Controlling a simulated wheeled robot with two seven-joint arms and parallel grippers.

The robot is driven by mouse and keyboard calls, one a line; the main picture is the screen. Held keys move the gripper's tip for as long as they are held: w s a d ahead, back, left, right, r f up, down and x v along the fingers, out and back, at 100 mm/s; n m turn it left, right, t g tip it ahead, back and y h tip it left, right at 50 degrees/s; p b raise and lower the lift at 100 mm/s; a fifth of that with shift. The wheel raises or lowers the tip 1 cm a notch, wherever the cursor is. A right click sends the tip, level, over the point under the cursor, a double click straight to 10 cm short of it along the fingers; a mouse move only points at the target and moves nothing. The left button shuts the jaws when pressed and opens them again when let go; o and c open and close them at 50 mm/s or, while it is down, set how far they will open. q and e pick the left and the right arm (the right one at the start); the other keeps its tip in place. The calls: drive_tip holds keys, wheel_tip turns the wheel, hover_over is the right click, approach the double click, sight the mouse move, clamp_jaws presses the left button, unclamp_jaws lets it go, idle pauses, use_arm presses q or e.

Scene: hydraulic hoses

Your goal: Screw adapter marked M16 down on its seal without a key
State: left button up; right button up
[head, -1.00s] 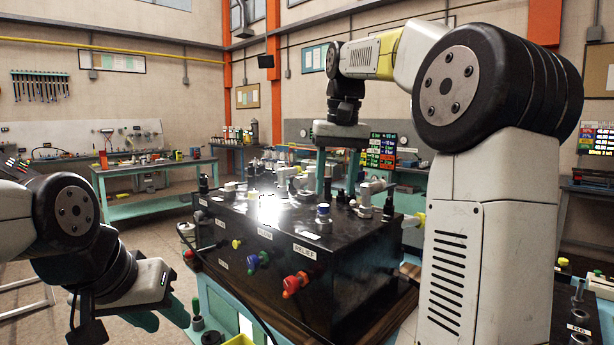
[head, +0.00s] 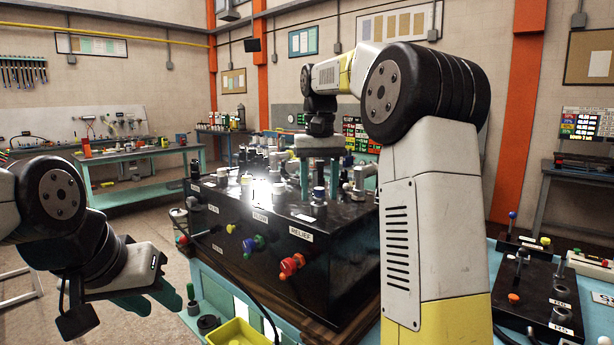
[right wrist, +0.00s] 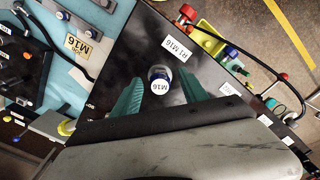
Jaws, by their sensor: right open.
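The adapter marked M16 (right wrist: 159,86) shows in the right wrist view as a white cap over a blue ring, on the black block (right wrist: 145,40) near a label reading R1 M16 (right wrist: 178,48). My right gripper (right wrist: 160,92) is open, with one teal finger on either side of the adapter and gaps between. In the head view my right gripper (head: 318,182) points down over the block, and a white-and-blue fitting (head: 318,197) shows at its fingers. My left gripper (head: 150,296) is low at the left, away from the block; its finger gap is unclear.
Several other fittings stand on the block's top. Red, blue and green knobs (head: 291,265) stick out of its front. A yellow bin (head: 238,333) is at the front of the teal bench.

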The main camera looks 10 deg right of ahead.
drive_tip(key=shift+f, duration=0.2)
drive_tip(key=shift+c, duration=0.2)
clamp_jaws()
drive_tip(key=m, duration=0.5)
drive_tip(key=shift+m, duration=0.6)
drive_tip(key=m, duration=0.3)
drive_tip(key=shift+f+m, duration=0.1)
drive_tip(key=shift+m, duration=1.3)
